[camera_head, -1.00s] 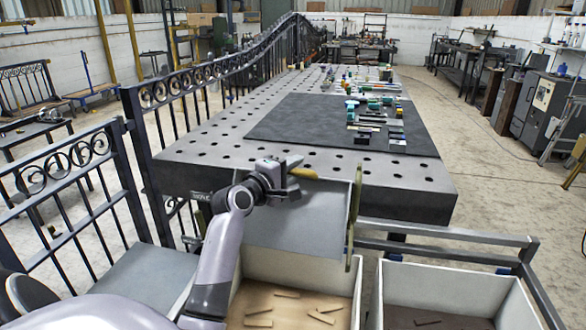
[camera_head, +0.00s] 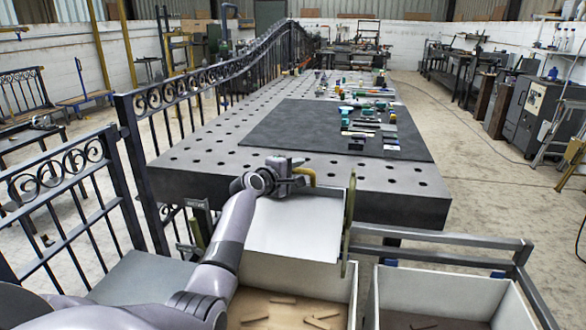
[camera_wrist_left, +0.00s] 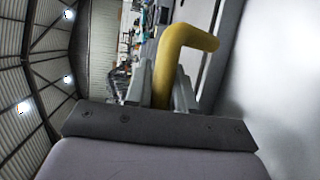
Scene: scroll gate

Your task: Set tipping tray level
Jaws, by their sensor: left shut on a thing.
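The tipping tray (camera_head: 300,228) is a pale grey panel between two greenish side plates (camera_head: 348,222), at the near edge of the perforated table. Its near edge lies over a white-walled bin, and it looks tilted down toward that bin; the exact angle is hard to tell. A yellow bent handle (camera_head: 305,173) stands at its far edge. My left gripper (camera_head: 298,177) is shut on this handle. In the left wrist view the handle (camera_wrist_left: 178,58) sits between the fingers (camera_wrist_left: 162,88), with the pale tray surface (camera_wrist_left: 275,90) at right. My right gripper is not in view.
The left bin (camera_head: 290,277) holds several flat brown pieces, and a second bin (camera_head: 440,290) stands to its right. The perforated steel table (camera_head: 400,185) carries a dark mat (camera_head: 310,125) with small tools. A dark scroll gate panel (camera_head: 75,190) stands at left.

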